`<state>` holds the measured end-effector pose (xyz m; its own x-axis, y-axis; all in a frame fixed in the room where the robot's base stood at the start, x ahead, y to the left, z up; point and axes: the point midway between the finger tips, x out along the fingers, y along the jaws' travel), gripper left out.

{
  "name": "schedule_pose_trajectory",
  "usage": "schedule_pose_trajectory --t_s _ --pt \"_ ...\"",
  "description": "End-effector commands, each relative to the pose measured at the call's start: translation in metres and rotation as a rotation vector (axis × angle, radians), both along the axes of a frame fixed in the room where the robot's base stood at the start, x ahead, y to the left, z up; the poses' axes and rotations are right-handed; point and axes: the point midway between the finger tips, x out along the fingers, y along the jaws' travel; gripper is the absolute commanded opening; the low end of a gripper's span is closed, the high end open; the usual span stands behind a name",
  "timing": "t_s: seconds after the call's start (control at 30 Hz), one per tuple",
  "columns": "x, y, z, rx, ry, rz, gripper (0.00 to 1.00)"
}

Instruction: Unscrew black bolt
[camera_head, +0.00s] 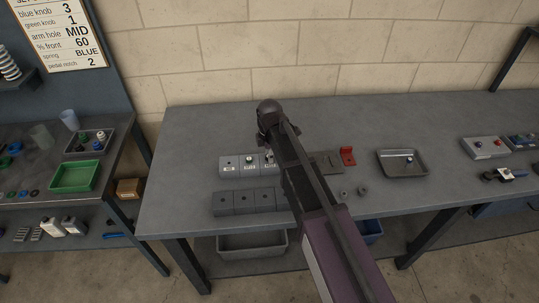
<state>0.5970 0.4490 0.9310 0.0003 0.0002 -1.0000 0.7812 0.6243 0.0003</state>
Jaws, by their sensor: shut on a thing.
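A row of light grey labelled blocks (230,169) stands on the grey workbench, with small dark knobs or bolts on top. My gripper (267,148) is over the right end of this row, at the tip of my arm. It is small and dark here and partly hidden by my wrist. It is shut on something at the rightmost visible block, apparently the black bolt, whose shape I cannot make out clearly. My forearm hides the bench just right of it.
Dark grey blocks (243,203) stand in front. A green bin (75,177) is on the left bench. The workbench's left end (180,160) is clear.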

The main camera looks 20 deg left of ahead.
Motion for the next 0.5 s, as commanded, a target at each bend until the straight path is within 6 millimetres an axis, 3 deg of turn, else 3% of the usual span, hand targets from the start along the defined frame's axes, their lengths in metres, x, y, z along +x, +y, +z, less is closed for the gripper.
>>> schedule_pose_trajectory --t_s 0.5 --pt "-0.0018 -0.0006 0.0001 0.0 0.004 0.355 0.0"
